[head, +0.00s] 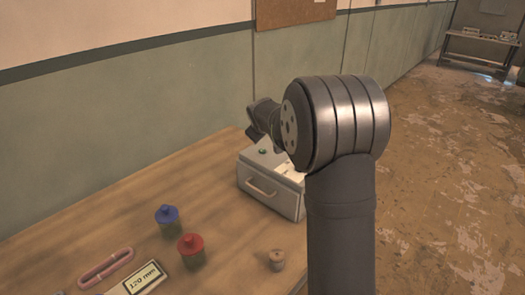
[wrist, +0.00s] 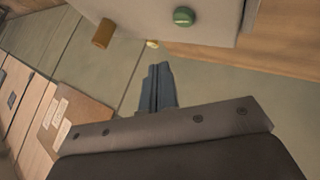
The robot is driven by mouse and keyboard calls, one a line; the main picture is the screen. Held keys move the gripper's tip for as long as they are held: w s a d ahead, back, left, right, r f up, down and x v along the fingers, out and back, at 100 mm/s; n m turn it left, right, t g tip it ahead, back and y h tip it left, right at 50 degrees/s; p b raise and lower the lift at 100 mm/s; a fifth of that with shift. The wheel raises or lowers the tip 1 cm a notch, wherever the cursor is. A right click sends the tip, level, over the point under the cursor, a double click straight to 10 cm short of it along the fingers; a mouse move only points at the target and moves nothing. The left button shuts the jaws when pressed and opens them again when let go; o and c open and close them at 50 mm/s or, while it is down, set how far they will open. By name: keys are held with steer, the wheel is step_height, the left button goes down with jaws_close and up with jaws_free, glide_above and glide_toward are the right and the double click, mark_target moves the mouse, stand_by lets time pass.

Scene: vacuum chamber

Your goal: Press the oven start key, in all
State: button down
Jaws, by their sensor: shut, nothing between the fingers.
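The oven is a pale grey box (head: 272,198) with a front handle, standing on the wooden table beyond my arm. A round green key (head: 262,151) sits on its top; I take this for the start key. In the wrist view the green key (wrist: 184,16) shows near the top edge, on the grey oven surface (wrist: 140,12). My gripper (wrist: 160,67) is shut and empty, its fingertips below and left of the key in the picture, apart from it. In the head view my arm hides part of the oven, and the fingertips cannot be made out.
On the wooden table (head: 120,220) stand a blue-topped jar (head: 168,218), a red-topped jar (head: 191,250) and a small tan cork-like piece (head: 277,260). A pink loop (head: 106,268) and a "120 mm" label (head: 140,279) lie at the front left. A wall runs behind the table.

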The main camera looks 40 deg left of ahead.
mark_target(263, 152)
steer(key=shift+f, duration=1.95)
steer(key=shift+f, duration=0.1)
stand_by(0.5)
steer(key=shift+f, duration=0.3)
steer(key=shift+f, duration=0.45)
stand_by(0.7)
steer(key=shift+r, duration=0.85)
steer(key=shift+r, duration=0.1)
steer(key=shift+r, duration=2.4)
